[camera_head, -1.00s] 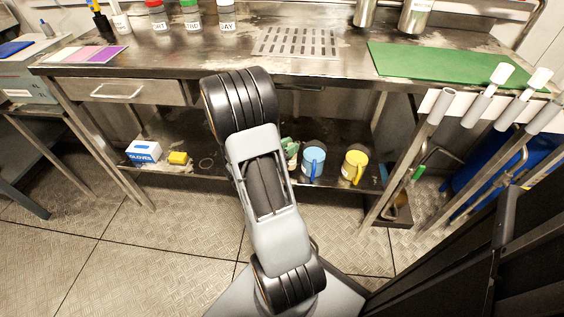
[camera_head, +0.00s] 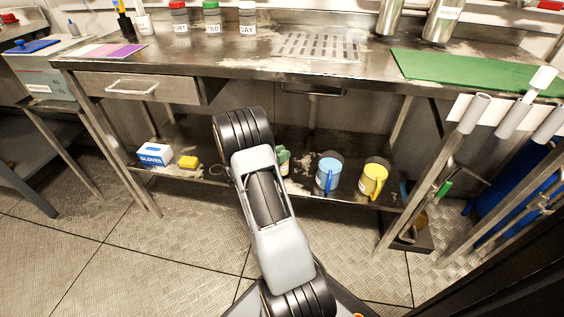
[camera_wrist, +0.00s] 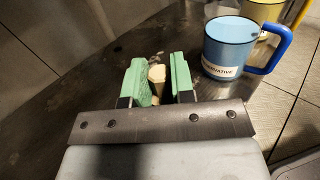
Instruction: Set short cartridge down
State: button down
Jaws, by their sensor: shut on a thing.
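My gripper (camera_wrist: 158,82) has green fingers and is shut on a small cream-coloured piece, the short cartridge (camera_wrist: 156,73), of which only the upper end shows between the fingers. In the wrist view the fingers are over the dark lower shelf, left of a blue mug. In the head view a green part of my gripper (camera_head: 283,156) shows beside my arm, left of the blue mug; my arm hides the cartridge there. I cannot tell whether the cartridge touches the shelf.
The blue mug (camera_wrist: 229,46) and a yellow mug (camera_head: 375,179) stand right of my gripper on the lower shelf (camera_head: 225,160). A glove box (camera_head: 155,154) and yellow block (camera_head: 188,162) lie to the left. The bench top (camera_head: 240,65) overhangs the shelf.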

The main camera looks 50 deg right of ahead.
jog(key=shift+f+b, duration=0.7)
jog(key=shift+f, duration=0.7)
jog(key=shift+f, duration=0.2)
jog(key=c, duration=1)
grip_release()
